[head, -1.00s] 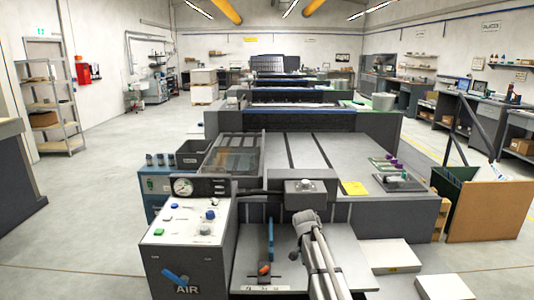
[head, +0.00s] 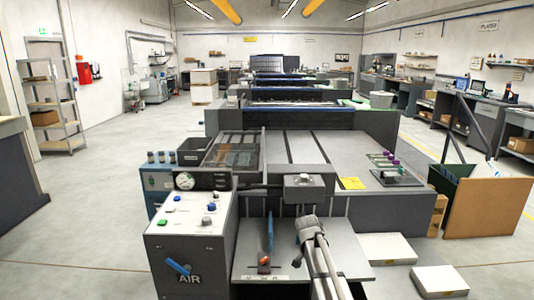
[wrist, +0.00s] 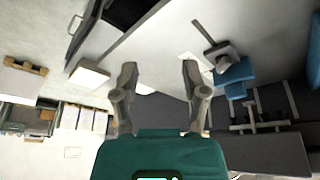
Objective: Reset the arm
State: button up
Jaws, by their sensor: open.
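My arm (head: 320,262) rises from the bottom of the head view, in front of the grey machine and right of an upright blue lever (head: 270,235). I cannot make out the gripper's fingers in the head view. In the wrist view my gripper (wrist: 159,70) is open, its two grey fingers spread apart with nothing between them. Behind the fingers lie a pale surface and dark machine parts. A blue part (wrist: 234,73) shows to the right of the fingers, apart from them.
A control box (head: 188,240) marked AIR stands at the left, with knobs and a gauge (head: 184,181). White-topped stacks (head: 387,247) stand at the right, near a brown board (head: 487,208). Open floor lies left of the box.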

jog(key=s+f+n+g+y+b, duration=0.15)
jog(key=s+f+n+b, duration=0.3)
jog(key=s, duration=0.85)
jog(key=s+f+n+g+y+b, duration=0.15)
jog(key=s+f+n+b, duration=0.35)
jog(key=s, duration=0.8)
notch_tip(320, 180, up, 20)
jog(key=m+p, duration=0.1)
jog(key=p, duration=2.1)
jog(key=shift+a+r, duration=0.25)
jog(key=shift+a, duration=0.1)
jog(key=shift+w, duration=0.1)
